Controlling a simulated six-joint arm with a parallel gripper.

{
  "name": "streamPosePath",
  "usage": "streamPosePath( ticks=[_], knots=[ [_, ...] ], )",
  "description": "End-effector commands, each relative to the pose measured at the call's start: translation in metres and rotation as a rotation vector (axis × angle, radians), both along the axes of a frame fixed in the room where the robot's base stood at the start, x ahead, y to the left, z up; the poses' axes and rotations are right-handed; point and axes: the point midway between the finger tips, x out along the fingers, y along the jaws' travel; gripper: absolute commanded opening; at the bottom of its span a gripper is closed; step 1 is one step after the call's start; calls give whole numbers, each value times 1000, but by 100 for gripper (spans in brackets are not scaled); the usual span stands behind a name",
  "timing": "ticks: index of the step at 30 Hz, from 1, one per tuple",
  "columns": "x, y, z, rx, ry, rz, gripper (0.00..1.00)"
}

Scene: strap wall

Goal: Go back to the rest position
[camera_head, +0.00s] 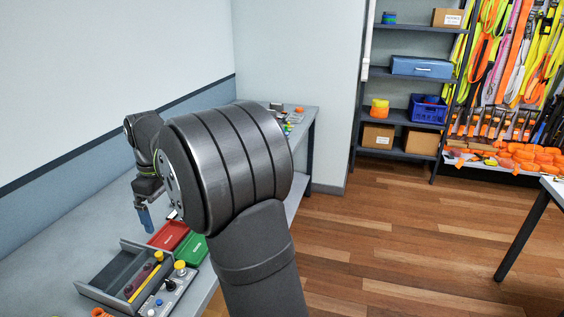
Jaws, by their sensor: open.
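My gripper (146,216) shows small at the left, beyond the large dark joint of my own arm. It points down above the grey workbench (62,262), behind the open grey tray. Its jaws are open, and its blue-grey end hangs clear of the tray and bins as far as I can tell. The arm covers the middle of the picture and hides part of the bench.
A grey divided tray (96,290), a red bin (169,236), a green bin (193,249) and a button panel (172,296) sit on the bench. A shelf (402,75) and a strap wall (512,60) stand behind. The wooden floor (400,240) is clear.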

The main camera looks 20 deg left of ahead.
Motion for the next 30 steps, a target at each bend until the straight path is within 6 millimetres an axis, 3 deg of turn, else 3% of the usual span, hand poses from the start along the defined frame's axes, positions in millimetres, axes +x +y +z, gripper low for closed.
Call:
streamPosePath(
  ticks=[2,5,12,17,30],
  knots=[
    [0,0,0,0,0,0,98],
    [0,0,-6,-2,1,0,78],
    [0,1,-66,-5,3,0,31],
    [-1,0,-91,-3,1,0,0],
    [-1,0,-140,-3,1,0,0]
  ],
)
